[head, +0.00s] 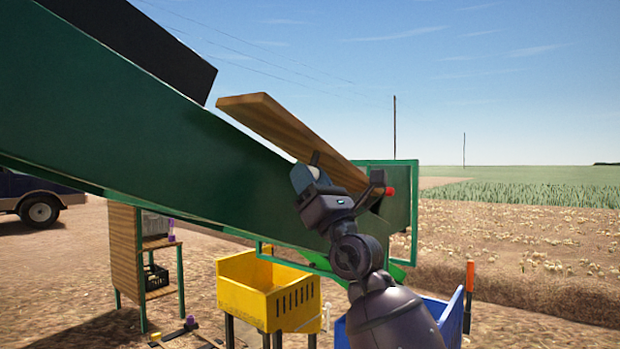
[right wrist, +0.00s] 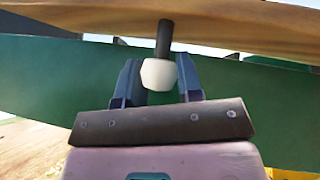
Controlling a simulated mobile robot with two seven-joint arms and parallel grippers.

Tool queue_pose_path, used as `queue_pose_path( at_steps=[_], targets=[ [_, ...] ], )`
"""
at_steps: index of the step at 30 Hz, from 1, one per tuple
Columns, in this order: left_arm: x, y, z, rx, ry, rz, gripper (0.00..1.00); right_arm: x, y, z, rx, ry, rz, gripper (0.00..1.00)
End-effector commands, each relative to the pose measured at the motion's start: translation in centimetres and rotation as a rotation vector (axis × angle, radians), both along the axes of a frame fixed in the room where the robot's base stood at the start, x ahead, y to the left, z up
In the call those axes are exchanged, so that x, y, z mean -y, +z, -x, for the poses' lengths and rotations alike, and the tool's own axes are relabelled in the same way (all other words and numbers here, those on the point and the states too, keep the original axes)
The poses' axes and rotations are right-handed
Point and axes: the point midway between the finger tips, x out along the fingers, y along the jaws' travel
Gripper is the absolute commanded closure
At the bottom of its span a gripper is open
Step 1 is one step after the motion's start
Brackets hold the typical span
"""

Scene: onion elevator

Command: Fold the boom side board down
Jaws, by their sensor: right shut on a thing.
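The boom side board (head: 290,135) is a long wooden plank along the upper edge of the green boom (head: 130,130), slanting down to the right. It stands tilted up above the boom's edge. In the right wrist view the wooden board (right wrist: 240,22) crosses the top, with a dark peg and a pale knob (right wrist: 158,74) sticking out from it. My right gripper (head: 315,165) is at the board's lower face. In the right wrist view its fingers (right wrist: 160,85) are on both sides of the pale knob, shut on it. My left gripper is not in view.
A yellow crate (head: 265,292) on legs and a blue bin (head: 447,315) stand below the boom. A green frame (head: 415,210) with a red knob (head: 390,191) is at the boom's lower end. A wooden rack (head: 128,250) and a dark vehicle (head: 35,198) stand at left.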

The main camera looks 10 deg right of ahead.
Motion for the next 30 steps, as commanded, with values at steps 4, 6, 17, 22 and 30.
queue_pose_path(
  at_steps=[4, 6, 17, 22, 30],
  targets=[
    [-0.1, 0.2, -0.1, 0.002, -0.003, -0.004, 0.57, 0.0, 0.6, 0.2, 0.009, -0.001, -0.003, 0.54],
    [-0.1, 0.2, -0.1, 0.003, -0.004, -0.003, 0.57, 0.0, 0.5, 0.2, 0.007, 0.000, -0.002, 0.44],
    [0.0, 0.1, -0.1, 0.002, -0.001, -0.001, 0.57, 0.1, 0.1, 0.1, 0.002, 0.000, 0.000, 0.42],
    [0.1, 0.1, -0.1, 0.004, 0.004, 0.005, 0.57, 0.5, -0.9, 0.8, 0.001, 0.000, -0.001, 0.42],
    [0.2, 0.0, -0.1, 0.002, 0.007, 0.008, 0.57, 2.1, -4.3, 3.4, 0.001, -0.002, -0.001, 0.42]
  ],
)
